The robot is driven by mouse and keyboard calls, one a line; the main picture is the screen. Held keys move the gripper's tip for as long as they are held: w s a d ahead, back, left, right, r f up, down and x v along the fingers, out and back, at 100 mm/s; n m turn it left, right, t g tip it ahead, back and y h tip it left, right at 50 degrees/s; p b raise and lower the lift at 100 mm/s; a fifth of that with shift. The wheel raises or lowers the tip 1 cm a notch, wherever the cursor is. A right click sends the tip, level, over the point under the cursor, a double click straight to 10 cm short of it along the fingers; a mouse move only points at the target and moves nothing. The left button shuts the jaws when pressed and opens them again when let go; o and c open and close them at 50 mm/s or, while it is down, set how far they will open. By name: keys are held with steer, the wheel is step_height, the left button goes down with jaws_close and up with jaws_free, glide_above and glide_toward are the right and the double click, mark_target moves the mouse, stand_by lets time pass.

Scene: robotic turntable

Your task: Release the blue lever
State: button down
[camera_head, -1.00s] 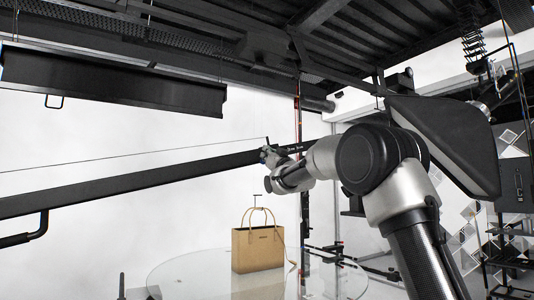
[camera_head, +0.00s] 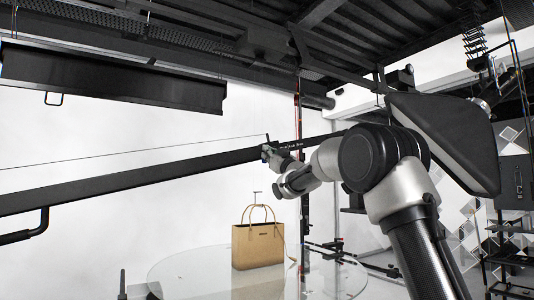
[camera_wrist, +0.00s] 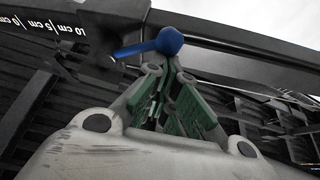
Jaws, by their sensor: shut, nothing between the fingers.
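The blue lever (camera_wrist: 168,41) shows in the wrist view, with a round knob and a thin arm pointing left. It sits on the underside of a long dark beam (camera_wrist: 240,45). My gripper (camera_wrist: 171,62) has green inner pads, and its fingers come together just below the knob in the picture, with nothing between them. The tips look close to the knob; I cannot tell if they touch it. In the head view my gripper (camera_head: 267,152) is at the dark beam (camera_head: 130,180), and the lever is too small to make out.
A tan handbag (camera_head: 257,247) stands on a round glass turntable (camera_head: 190,275) below the beam. A black panel light (camera_head: 110,80) hangs at upper left. A dark softbox (camera_head: 445,140) is at right. A thin pole (camera_head: 299,130) stands behind my gripper.

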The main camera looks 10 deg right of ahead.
steer(key=w+d+f+n+g+y, duration=0.1)
steer(key=d+f+n+g+y, duration=0.1)
steer(key=n, duration=0.6)
steer(key=w+d+f+n+g+y, duration=0.1)
steer(key=d+f+n+g+y, duration=0.1)
steer(key=n+g, duration=0.3)
steer(key=d+n+y, duration=0.1)
steer(key=n, duration=0.3)
steer(key=shift+d, duration=0.55)
steer(key=shift+a, duration=0.1)
